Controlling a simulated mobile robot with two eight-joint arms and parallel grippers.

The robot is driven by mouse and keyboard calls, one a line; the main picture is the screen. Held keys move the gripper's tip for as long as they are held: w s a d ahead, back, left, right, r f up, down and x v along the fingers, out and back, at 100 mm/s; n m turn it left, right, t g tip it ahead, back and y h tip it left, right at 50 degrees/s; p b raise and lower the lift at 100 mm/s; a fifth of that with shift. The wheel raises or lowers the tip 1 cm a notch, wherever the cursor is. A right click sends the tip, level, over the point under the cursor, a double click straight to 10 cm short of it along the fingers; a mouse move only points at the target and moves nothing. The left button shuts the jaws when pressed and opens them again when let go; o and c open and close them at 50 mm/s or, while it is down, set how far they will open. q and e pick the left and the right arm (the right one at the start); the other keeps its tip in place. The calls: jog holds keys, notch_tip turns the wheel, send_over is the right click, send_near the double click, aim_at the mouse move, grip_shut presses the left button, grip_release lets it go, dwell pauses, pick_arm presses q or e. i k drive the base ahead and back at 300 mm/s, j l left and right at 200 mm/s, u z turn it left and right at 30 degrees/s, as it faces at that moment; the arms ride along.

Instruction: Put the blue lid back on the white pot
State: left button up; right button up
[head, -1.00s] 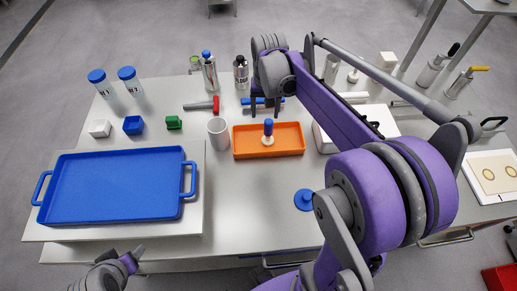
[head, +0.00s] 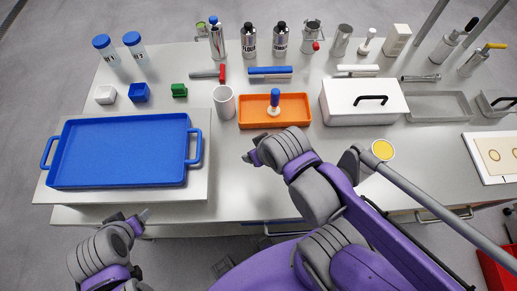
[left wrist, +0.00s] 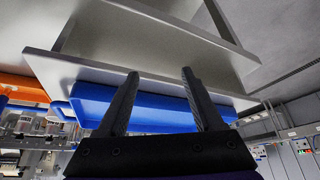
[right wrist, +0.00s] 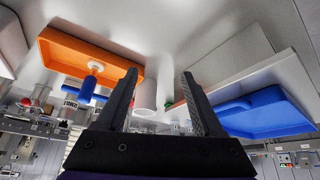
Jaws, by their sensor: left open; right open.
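The white pot (head: 372,165) stands near the front of the table, right of my right gripper. Its top is uncovered and shows a yellow filling. My right forearm hides part of its side. The blue lid is in none of the current views; in the earlier head view it lay flat on the table. My right gripper (head: 252,158) is open and empty above the front of the table; its spread fingers show in the right wrist view (right wrist: 158,76). My left gripper (head: 143,216) is open and empty at the front left, with spread fingers in the left wrist view (left wrist: 160,76).
A blue tray (head: 120,152) lies on a pale board at left. An orange tray (head: 252,113) holds a blue-handled stamp (head: 275,97). A white cup (head: 224,101) stands beside it. A white box (head: 345,103) with a black handle is behind the pot. The front middle looks clear.

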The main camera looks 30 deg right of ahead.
aim_at(383, 150)
jog(key=k+z, duration=0.1)
jog(key=z, duration=0.4)
jog(key=k+z, duration=0.1)
jog(key=z, duration=0.35)
jog(key=k+l+z, duration=0.1)
jog(key=z, duration=0.4)
jog(key=k+l+z, duration=0.1)
jog(key=z, duration=0.4)
jog(key=i+j+z, duration=0.1)
jog(key=z, duration=0.15)
jog(key=i+j+z, duration=0.1)
jog(key=z, duration=0.15)
